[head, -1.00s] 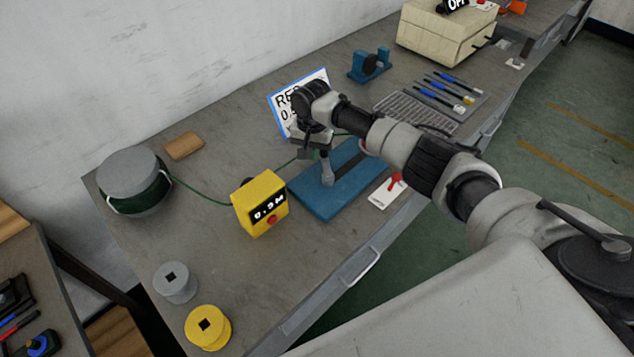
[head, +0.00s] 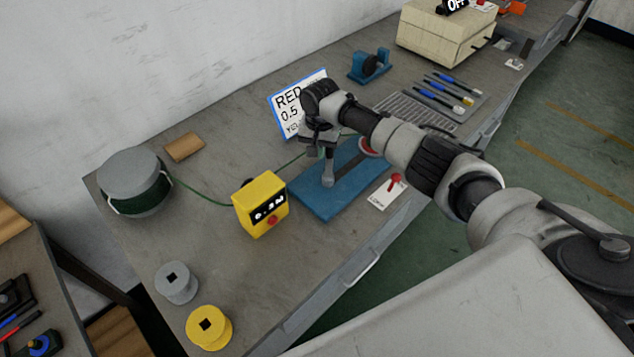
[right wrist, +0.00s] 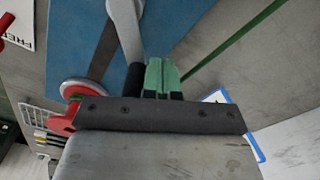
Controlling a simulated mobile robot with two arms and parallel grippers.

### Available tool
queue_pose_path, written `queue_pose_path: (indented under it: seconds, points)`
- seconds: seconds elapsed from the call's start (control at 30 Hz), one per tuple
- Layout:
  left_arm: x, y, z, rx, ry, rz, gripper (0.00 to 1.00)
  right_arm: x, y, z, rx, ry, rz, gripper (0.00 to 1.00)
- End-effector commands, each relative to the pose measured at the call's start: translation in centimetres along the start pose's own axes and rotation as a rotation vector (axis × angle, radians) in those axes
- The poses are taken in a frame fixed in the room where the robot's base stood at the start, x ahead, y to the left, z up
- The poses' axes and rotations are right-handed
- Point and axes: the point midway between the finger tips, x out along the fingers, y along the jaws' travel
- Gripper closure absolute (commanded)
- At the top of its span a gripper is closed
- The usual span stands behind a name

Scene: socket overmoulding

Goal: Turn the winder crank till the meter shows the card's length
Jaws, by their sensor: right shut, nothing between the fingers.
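The yellow meter (head: 260,204) stands on the bench; its display appears to read 0.3M, though the last digit is blurred. The card (head: 288,112), white with a blue border, shows RED and 0.5; its right part is hidden by my arm. The winder has a blue base (head: 325,200), a grey upright part (head: 328,170) and a red reel part (head: 370,147). My right gripper (head: 318,150) is over the winder. In the right wrist view its green-tipped fingers (right wrist: 163,75) are shut and empty, beside a black crank handle (right wrist: 135,80). My left gripper is out of view.
A green cable (head: 205,190) runs from the grey-topped drum (head: 134,180) through the meter towards the winder. Grey (head: 176,283) and yellow (head: 208,327) spools stand at the front left. A white card with a red item (head: 392,190) lies right of the base.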

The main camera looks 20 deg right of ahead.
Motion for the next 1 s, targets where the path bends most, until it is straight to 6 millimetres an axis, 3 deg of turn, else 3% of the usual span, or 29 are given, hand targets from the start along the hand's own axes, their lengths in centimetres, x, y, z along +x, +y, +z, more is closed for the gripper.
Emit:
queue_pose_path:
  seconds: [0.2,0.57,0.8,1.0]
  points:
    - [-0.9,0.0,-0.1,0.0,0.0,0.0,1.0,-0.1,1.3,-0.7,0.002,0.0,0.001,1.0]
    - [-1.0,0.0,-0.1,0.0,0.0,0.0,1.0,-0.1,1.6,-0.8,0.001,0.0,0.002,1.0]
    - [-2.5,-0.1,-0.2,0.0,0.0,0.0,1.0,-0.2,3.1,-1.2,0.003,0.0,0.004,1.0]
    - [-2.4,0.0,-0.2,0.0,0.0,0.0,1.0,0.0,3.3,-1.2,0.001,0.001,0.002,1.0]
